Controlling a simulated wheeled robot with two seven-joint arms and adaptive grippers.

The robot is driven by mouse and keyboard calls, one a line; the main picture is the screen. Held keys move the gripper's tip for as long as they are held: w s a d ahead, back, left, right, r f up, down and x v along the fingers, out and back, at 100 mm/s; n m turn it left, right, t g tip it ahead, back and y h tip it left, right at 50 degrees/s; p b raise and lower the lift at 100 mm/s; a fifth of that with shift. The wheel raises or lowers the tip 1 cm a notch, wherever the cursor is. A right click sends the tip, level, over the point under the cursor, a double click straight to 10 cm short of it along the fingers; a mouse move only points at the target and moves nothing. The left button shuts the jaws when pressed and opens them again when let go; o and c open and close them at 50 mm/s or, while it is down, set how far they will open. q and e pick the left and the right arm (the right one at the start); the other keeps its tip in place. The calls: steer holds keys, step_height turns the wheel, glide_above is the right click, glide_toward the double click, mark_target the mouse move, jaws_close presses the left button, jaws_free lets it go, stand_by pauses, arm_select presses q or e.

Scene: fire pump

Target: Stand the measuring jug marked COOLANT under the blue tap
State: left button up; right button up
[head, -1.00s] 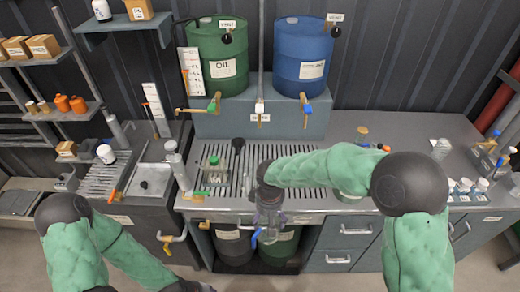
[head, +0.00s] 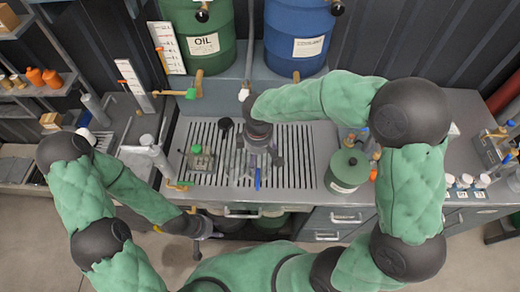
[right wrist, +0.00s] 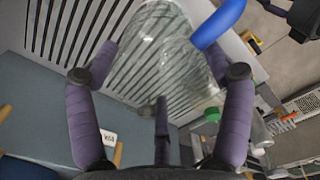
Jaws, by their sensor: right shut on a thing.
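My right gripper (head: 262,160) is shut on a clear jug (head: 245,172) with a blue handle (head: 257,180), over the slotted drain grate (head: 308,150). In the right wrist view the clear jug (right wrist: 150,45) lies between the purple fingers of the gripper (right wrist: 165,74); its blue handle (right wrist: 220,24) points up right. No COOLANT marking is readable. The blue drum (head: 298,30) stands behind the grate; its brass spout (head: 297,76) shows only at the top, and my right arm hides its blue lever. My left gripper (head: 206,228) is at the bench's front edge; its jaws are unclear.
A green tap (head: 191,93) and white tap (head: 244,94) are at the back. The grate's right part is clear.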

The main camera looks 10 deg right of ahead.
steer(key=w+d+f, duration=0.3)
steer(key=w+f, duration=0.4)
steer(key=f, duration=0.3)
steer(key=shift+w+f+b, duration=0.15)
steer(key=shift+w+b, duration=0.1)
steer(key=shift+b, duration=0.15)
steer(key=shift+f, duration=0.2)
steer(key=o, duration=1.5)
steer(key=shift+c, duration=0.2)
steer(key=shift+r, duration=0.1)
